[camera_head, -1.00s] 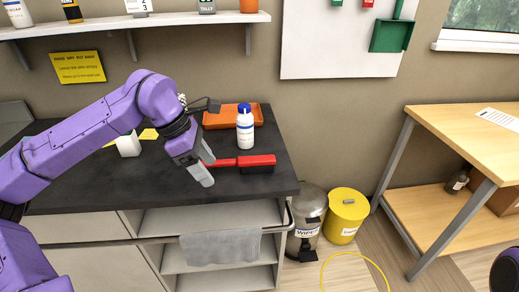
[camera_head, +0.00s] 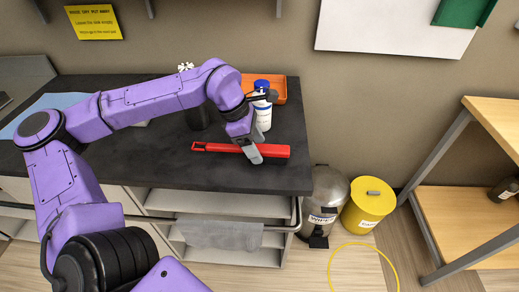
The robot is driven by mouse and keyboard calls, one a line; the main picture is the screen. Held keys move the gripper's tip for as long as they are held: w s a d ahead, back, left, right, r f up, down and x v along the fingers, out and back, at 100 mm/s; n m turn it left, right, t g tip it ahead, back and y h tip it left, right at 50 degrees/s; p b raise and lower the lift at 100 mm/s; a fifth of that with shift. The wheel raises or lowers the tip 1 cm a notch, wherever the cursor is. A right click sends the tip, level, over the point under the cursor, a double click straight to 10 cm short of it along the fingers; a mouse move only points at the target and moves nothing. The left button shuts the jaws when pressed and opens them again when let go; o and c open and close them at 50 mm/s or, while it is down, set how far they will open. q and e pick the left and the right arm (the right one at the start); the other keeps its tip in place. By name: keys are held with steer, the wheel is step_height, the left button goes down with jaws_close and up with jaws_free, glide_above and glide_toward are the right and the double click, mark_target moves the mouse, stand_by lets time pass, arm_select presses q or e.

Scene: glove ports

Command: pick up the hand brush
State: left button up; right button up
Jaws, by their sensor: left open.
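The red hand brush (camera_head: 275,151) lies on the dark counter (camera_head: 175,165) near its front edge, its handle pointing left with a hole at the end. My left gripper (camera_head: 256,155) is open and points down at the middle of the brush, where handle and head meet. Its grey fingers overlap the brush in the picture and hide part of it. I cannot tell whether they touch it. My right gripper is not in view.
A white bottle with a blue cap (camera_head: 263,115) stands just behind the gripper, before an orange tray (camera_head: 279,90). A dark container (camera_head: 198,117) and a blue cloth (camera_head: 45,108) are further left. A steel bin (camera_head: 325,195) and yellow bin (camera_head: 368,207) stand on the floor.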

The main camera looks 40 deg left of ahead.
arm_select(q)
steer(key=shift+x, duration=1.05)
steer(key=shift+s, duration=0.1)
steer(key=c, duration=1.1)
